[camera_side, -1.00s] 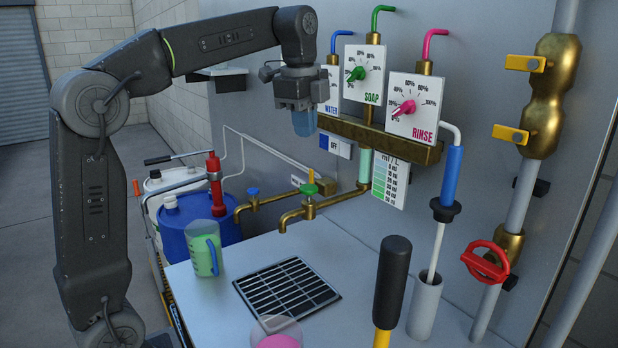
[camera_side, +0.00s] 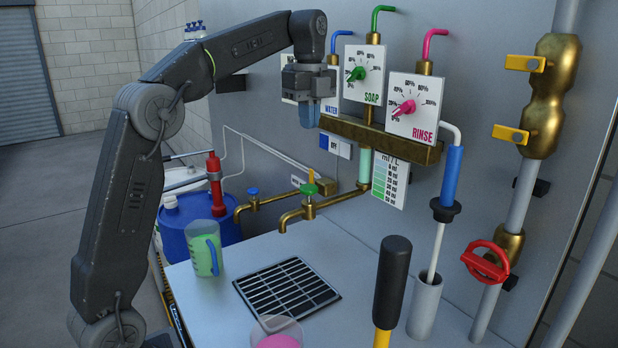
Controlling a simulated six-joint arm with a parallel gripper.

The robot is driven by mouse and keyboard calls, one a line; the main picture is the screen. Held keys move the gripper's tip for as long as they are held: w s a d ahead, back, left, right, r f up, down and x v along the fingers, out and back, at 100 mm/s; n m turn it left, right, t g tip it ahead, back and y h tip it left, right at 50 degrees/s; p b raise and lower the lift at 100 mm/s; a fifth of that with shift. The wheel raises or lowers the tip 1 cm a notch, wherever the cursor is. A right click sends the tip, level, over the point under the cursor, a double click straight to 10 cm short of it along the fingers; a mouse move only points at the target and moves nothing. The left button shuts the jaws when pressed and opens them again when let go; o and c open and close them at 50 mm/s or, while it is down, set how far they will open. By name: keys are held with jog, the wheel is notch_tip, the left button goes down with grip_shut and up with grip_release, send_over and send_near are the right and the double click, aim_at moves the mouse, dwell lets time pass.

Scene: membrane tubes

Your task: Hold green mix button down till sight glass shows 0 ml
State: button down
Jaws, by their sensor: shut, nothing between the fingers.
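My gripper (camera_side: 309,116) points down in front of the wall panel, left of the SOAP dial, with its blue fingers shut and empty. I cannot make out a green mix button; it may be hidden behind my gripper. The sight glass (camera_side: 365,166) hangs under the brass manifold and looks pale green. Its ml scale card (camera_side: 390,180) stands just to its right; the exact level is too small to read.
Brass taps (camera_side: 300,210) stick out below. The SOAP dial (camera_side: 362,72) and RINSE dial (camera_side: 412,106) stand right of my gripper. A jug of green liquid (camera_side: 205,256) stands left of the drain grate (camera_side: 287,287). A black-handled tool (camera_side: 392,280) rises in front.

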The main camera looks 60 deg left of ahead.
aim_at(309, 187)
notch_tip(309, 187, down, 13)
jog(key=shift+f, duration=0.15)
dwell(0.4)
jog(key=shift+f, duration=1)
jog(key=shift+s+f, duration=0.1)
dwell(1.9)
notch_tip(309, 187, up, 15)
dwell(0.6)
jog(key=shift+d+f, duration=0.1)
dwell(0.4)
